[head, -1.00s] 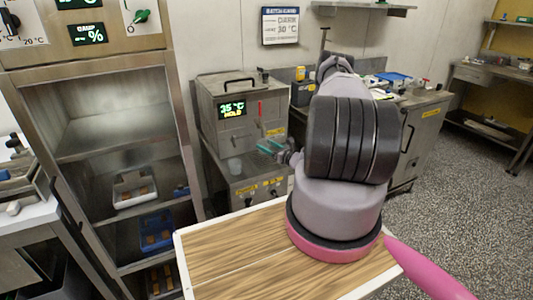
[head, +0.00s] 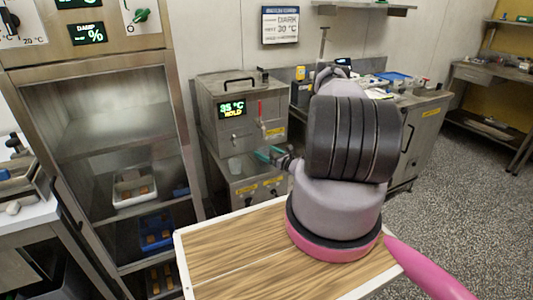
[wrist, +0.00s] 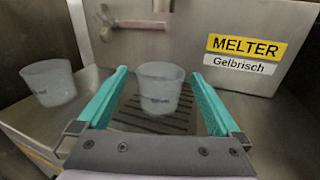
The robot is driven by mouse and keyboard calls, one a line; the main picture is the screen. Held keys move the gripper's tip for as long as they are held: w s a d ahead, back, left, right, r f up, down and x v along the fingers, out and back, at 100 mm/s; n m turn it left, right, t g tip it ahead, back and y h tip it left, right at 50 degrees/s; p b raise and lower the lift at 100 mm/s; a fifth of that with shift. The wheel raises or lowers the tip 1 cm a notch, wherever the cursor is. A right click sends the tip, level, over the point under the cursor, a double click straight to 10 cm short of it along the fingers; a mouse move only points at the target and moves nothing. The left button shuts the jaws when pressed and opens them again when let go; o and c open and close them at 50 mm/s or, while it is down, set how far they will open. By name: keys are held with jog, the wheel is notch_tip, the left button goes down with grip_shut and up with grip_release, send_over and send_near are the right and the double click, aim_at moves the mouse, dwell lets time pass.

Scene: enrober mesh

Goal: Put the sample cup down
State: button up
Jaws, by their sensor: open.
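In the wrist view a translucent, pale sample cup (wrist: 160,88) stands upright on a slotted drip grate (wrist: 187,121), below the melter's tap. My gripper (wrist: 159,73) is open, with one teal finger on each side of this cup and a visible gap at both sides. A second similar cup (wrist: 48,82) stands upright to the left, outside the fingers. In the head view my gripper (head: 266,154) is low in front of the melter, partly hidden by my arm. One pale cup (head: 235,165) shows just left of it.
The melter (head: 240,105) reads 35 °C HOLD; its front panel (wrist: 255,75) rises close behind the cup, labelled "MELTER Gelbrisch". A cabinet (head: 110,150) with trays stands left. A bench (head: 420,125) stands right.

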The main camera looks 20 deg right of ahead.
jog(key=v, duration=1.2)
jog(key=w+a+r+n+g+y, duration=0.2)
jog(key=a+r+n+g+y, duration=0.3)
jog(key=r, duration=0.7)
jog(key=w+a+r+n+g+y, duration=0.1)
jog(key=a+r+n+g+y, duration=0.25)
jog(key=a+r+n, duration=0.65)
jog(key=s+a+r+n+g+h, duration=0.1)
jog(key=s+a+r+g, duration=0.1)
jog(key=r, duration=0.4)
jog(key=s+a+r+n+g+h, duration=0.1)
jog(key=s+r+g, duration=0.15)
jog(key=r, duration=0.45)
jog(key=s+a+r+n+t+h, duration=0.1)
jog(key=s+r+n+h, duration=0.4)
jog(key=s+r, duration=0.5)
jog(key=s+a+r+n+t+h, duration=0.2)
jog(key=s+r+n+h, duration=0.3)
jog(key=s+r, duration=0.6)
jog(key=s+a+n, duration=0.1)
jog(key=s, duration=0.2)
jog(key=shift+a+h, duration=0.35)
jog(key=shift+a, duration=0.05)
